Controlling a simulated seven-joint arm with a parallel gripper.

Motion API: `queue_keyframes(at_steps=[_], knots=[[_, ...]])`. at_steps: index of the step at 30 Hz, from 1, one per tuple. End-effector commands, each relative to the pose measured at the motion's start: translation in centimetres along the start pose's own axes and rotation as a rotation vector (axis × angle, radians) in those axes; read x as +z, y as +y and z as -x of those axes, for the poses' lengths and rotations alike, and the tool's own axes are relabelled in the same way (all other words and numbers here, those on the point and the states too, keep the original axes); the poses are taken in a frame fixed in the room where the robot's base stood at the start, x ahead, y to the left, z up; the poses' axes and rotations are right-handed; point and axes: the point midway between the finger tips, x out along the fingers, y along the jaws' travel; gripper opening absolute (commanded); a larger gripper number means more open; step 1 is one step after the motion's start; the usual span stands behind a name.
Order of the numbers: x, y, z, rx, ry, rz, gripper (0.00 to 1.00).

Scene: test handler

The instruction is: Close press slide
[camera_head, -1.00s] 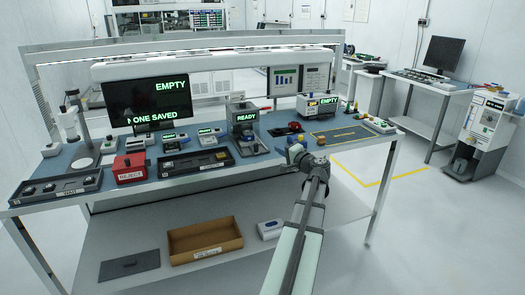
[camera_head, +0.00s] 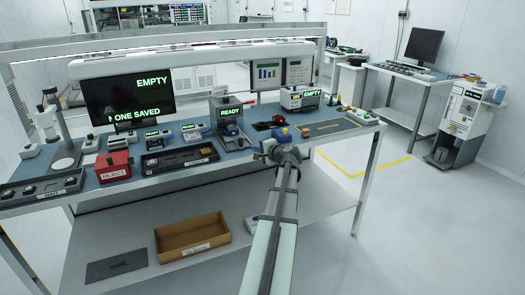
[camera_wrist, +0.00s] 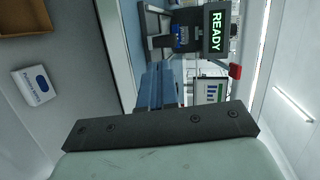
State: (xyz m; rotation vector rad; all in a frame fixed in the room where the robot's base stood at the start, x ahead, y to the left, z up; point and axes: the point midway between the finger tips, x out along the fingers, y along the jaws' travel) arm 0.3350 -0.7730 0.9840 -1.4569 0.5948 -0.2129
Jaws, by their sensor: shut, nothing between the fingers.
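The press (camera_head: 226,107) is a grey upright unit with a green READY display, standing mid-bench. It also shows sideways in the wrist view (camera_wrist: 192,17). Its slide (camera_head: 232,141) sits low at the front, with a blue part (camera_wrist: 181,38) at the press opening. How far the slide stands out is too small to tell. My gripper (camera_head: 268,150) is shut and empty at the bench's front edge. It is just right of and nearer than the press, apart from it in the picture. Its fingertips are small and hard to make out.
A black tray (camera_head: 148,168) and a red REJECT box (camera_head: 113,173) lie left of the press. A cardboard bin (camera_head: 165,243) is on the lower shelf. The floor at right is clear.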

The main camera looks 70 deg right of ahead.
Motion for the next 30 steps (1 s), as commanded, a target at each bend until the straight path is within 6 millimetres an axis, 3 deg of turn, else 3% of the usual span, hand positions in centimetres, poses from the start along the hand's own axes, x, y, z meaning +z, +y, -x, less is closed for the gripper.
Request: queue_keyframes(at_steps=[6, 12, 30], knots=[[-0.1, -0.1, -4.0, 0.0, -0.001, 0.001, 0.0], [-0.1, -0.9, -6.2, 0.0, -0.001, 0.002, 0.0], [0.0, -1.2, -7.4, -0.001, 0.001, 0.001, 0.0]])
